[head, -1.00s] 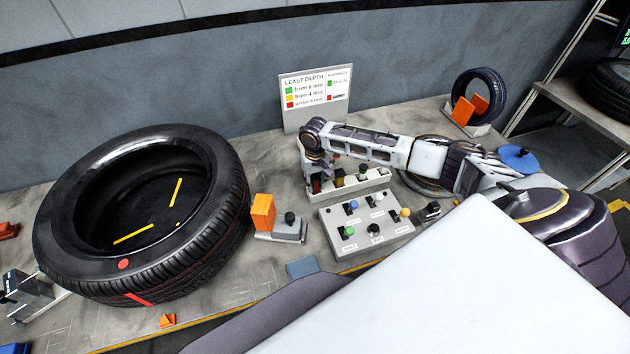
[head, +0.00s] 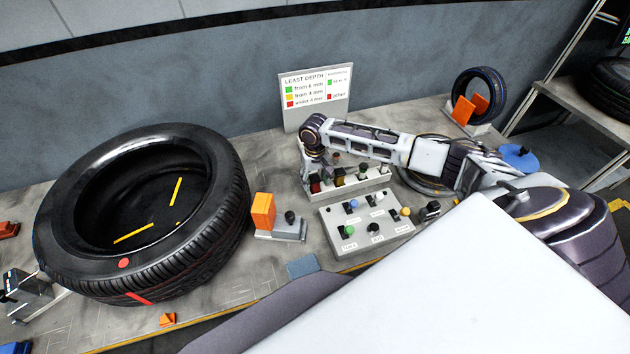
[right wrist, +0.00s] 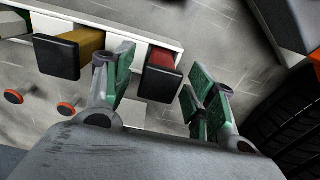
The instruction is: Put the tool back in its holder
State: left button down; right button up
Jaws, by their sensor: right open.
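A white holder (head: 375,184) stands on the bench behind the button box. It carries a red-bodied tool (head: 315,184), a yellow one (head: 340,177) and a green one (head: 362,171), all with dark tops. My right gripper (head: 310,166) is just above its left end, pointing down. In the right wrist view its green-padded fingers (right wrist: 158,72) are open, one on each side of the red tool (right wrist: 162,72), with visible gaps. The red tool sits upright at the white holder (right wrist: 205,40); its lower end is hidden. The yellow tool (right wrist: 72,54) is beside the left finger. My left gripper is out of view.
A large tyre (head: 145,215) lies at the left of the bench. A grey block with an orange plate (head: 262,212) stands between it and the button box (head: 365,222). A sign board (head: 315,95) stands behind the holder. A small tyre (head: 480,95) is at the back right.

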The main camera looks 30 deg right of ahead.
notch_tip(320, 180, up, 11)
dwell(0.6)
dwell(0.6)
